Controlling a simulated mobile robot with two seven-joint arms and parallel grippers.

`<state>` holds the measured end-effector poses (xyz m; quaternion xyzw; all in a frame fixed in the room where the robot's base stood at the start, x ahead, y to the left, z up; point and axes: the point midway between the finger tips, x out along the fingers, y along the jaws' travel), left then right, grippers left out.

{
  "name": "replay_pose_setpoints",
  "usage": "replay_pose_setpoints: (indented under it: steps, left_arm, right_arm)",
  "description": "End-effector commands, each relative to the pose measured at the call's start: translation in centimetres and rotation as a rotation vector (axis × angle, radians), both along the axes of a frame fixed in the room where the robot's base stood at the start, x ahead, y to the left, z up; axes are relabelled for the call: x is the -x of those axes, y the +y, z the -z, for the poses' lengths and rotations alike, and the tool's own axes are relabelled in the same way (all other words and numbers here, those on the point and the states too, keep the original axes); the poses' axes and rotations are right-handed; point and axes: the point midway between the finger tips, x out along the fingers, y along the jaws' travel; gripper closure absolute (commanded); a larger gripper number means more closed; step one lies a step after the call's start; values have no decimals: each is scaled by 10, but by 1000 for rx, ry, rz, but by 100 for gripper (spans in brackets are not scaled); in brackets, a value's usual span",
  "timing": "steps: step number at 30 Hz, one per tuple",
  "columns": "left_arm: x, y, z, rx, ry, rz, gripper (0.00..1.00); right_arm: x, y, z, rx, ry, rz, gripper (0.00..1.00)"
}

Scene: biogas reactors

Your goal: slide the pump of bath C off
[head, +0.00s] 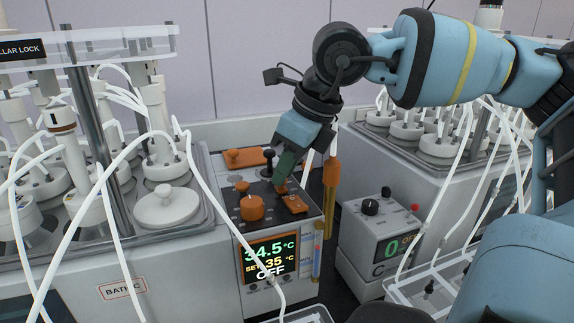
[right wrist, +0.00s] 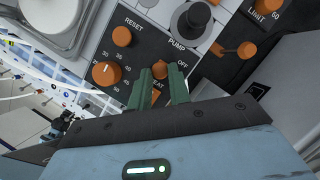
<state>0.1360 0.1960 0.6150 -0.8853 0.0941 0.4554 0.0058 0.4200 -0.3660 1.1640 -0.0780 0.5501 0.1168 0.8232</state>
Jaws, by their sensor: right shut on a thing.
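The control unit of bath C (head: 228,262) stands at the middle, and its display (head: 268,258) reads 34.5 °C, set 35 °C, OFF. On its black top panel, my right gripper (head: 280,184) reaches down from above. In the right wrist view its green fingers (right wrist: 160,86) are shut on a small orange pump slider (right wrist: 159,70) by the PUMP and OFF lettering. The fingers partly hide the slider and the HEAT lettering. My left gripper is not in view.
An orange dial (head: 251,208) and a reset knob (head: 242,187) sit left of the gripper, and an orange switch (head: 296,204) in front. A black knob (head: 269,156) is behind. White tubes (head: 215,195) hang near the unit. A grey box (head: 375,243) stands right.

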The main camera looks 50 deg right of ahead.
Motion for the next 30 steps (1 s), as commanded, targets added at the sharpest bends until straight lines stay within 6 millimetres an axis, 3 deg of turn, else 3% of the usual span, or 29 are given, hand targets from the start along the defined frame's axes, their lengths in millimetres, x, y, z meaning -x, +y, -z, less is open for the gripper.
replay_pose_setpoints:
  steps: [5,12,20,21,24,26,30]
  left_arm:
    - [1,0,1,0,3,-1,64]
    - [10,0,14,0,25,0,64]
    - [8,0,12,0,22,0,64]
    - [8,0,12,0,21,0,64]
    - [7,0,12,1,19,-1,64]
    - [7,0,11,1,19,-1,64]
    - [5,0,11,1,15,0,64]
  right_arm:
    - [-1,-1,0,0,0,1,100]
    - [-18,-10,2,1,3,3,100]
    - [-20,-11,-1,1,-3,1,100]
    - [-20,-11,-1,1,-4,1,80]
    - [-20,-11,-1,0,-4,2,67]
    - [-20,-11,-1,1,-3,2,59]
    - [-20,-11,-1,0,-2,0,59]
